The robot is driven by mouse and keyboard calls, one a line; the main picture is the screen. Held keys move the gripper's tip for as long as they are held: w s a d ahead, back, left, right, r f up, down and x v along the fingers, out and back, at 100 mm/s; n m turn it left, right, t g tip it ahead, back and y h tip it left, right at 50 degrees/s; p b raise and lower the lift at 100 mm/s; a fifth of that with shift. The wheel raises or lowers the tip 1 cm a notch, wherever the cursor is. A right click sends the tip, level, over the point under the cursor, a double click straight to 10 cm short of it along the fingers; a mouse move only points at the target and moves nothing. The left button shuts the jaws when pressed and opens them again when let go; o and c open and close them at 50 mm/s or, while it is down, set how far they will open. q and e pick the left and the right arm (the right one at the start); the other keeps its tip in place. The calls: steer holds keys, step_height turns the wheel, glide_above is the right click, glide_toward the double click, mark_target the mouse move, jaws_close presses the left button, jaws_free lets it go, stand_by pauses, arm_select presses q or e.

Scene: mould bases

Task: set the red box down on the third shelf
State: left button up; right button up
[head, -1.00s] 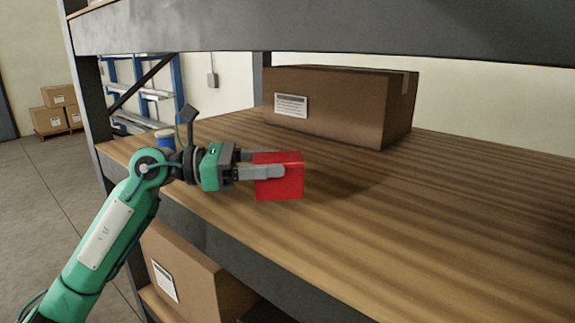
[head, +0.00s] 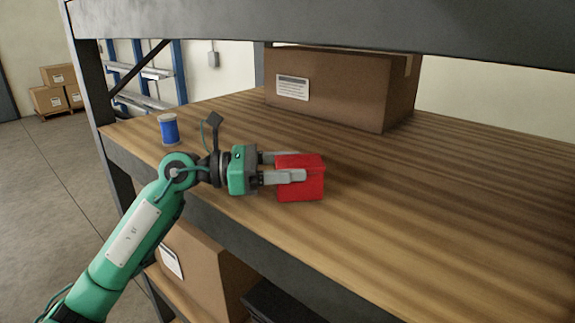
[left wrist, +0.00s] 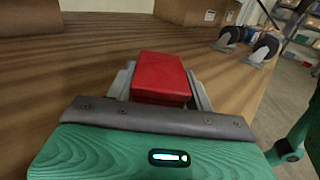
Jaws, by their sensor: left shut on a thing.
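The red box (head: 302,186) is between the fingers of my left gripper (head: 290,170), which is shut on it. In the head view it is over the front part of the wooden shelf (head: 430,215). I cannot tell whether its underside touches the boards. In the left wrist view the red box (left wrist: 161,76) sits upright between the two grey fingers (left wrist: 160,88). My right gripper is not in view.
A large cardboard box (head: 345,95) stands at the back of the shelf. A blue can (head: 169,129) stands near the left end. The shelf above (head: 320,25) overhangs. Another carton (head: 205,270) is on the shelf below.

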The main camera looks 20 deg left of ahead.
arm_select(q)
steer(key=shift+f, duration=0.15)
steer(key=o, duration=1.2)
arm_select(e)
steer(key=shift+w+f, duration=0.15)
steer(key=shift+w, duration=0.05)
arm_select(q)
steer(key=shift+r, duration=0.35)
steer(key=v, duration=0.1)
steer(key=b+v, duration=0.1)
steer(key=v, duration=0.1)
steer(key=shift+a+f+b, duration=0.15)
steer(key=shift+f+b, duration=0.15)
steer(key=shift+f, duration=0.1)
steer(key=b+v, duration=0.2)
steer(key=v, duration=0.6)
steer(key=shift+r+b, duration=0.15)
steer(key=shift+b, duration=0.2)
steer(key=shift+s+a+r, duration=0.15)
steer(key=shift+s+a, duration=0.15)
steer(key=shift+a, duration=0.05)
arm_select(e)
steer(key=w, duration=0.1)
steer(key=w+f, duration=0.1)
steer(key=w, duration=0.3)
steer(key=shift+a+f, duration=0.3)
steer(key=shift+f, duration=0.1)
